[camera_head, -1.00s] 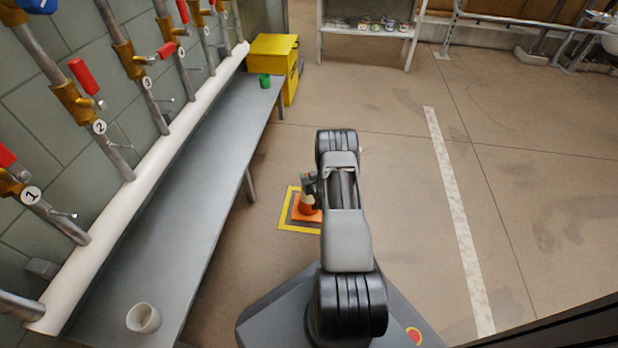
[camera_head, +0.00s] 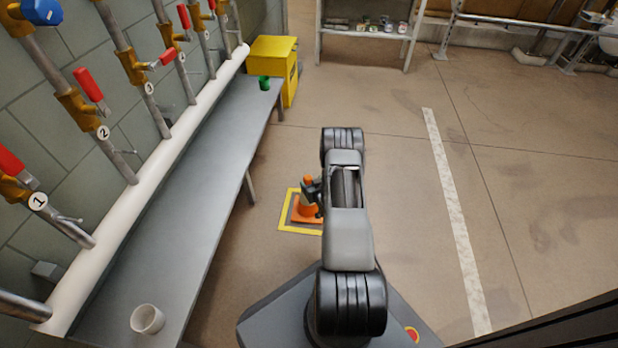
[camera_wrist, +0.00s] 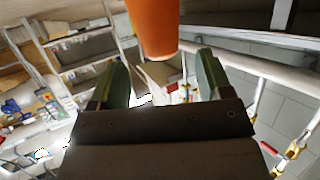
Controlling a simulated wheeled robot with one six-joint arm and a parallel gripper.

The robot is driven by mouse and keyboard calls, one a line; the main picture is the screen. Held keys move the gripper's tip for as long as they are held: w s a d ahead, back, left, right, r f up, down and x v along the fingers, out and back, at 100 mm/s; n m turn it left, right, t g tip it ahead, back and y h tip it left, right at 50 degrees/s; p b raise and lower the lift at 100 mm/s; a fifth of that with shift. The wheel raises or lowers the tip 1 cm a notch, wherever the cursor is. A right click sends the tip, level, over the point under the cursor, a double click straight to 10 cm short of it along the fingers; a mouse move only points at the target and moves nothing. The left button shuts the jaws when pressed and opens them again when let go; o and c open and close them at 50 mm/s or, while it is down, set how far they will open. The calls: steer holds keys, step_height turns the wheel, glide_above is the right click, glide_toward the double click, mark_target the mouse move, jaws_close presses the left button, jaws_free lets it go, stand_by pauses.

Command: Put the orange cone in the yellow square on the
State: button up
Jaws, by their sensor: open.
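The orange cone (camera_head: 303,212) stands upright on the floor, with its base inside the yellow square outline (camera_head: 282,221). My arm hides the right part of both. My gripper (camera_head: 314,192) is beside the cone in the head view and covers part of its upper body; the orange tip shows above it. In the wrist view the two fingers of my gripper (camera_wrist: 161,62) are spread apart. A smooth orange part of the cone (camera_wrist: 152,25) shows at the top of that view, between and beyond the fingertips. I cannot tell whether a finger touches it.
A long grey bench (camera_head: 190,210) runs along the left wall under pipes with red-handled valves. A white cup (camera_head: 147,319) and a green cup (camera_head: 265,83) stand on it. A yellow cabinet (camera_head: 288,70) is at its far end. The floor to the right is clear.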

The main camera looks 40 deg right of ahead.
steer(key=p+v, duration=0.2)
steer(key=v, duration=0.5)
steer(key=w+a+r+n+g, duration=0.1)
steer(key=a+r+g, duration=0.15)
steer(key=r, duration=0.45)
steer(key=w+a+r+g+y, duration=0.15)
steer(key=a+r, duration=0.25)
steer(key=r, duration=0.4)
steer(key=w+a+r+n+g, duration=0.1)
steer(key=a+r+g, duration=0.15)
steer(key=r, duration=0.45)
steer(key=s+a+r+g+y, duration=0.1)
steer(key=s+a+r+g, duration=0.1)
steer(key=s+a+r, duration=0.4)
steer(key=s+a+r+g+y, duration=0.1)
steer(key=s+a+r+g, duration=0.1)
steer(key=s+a+r, duration=0.4)
steer(key=s+a, duration=0.3)
steer(key=s, duration=0.3)
steer(key=shift+a+r+n, duration=0.25)
steer(key=shift+r+n, duration=0.1)
steer(key=shift+n, duration=0.05)
steer(key=shift+g, duration=0.25)
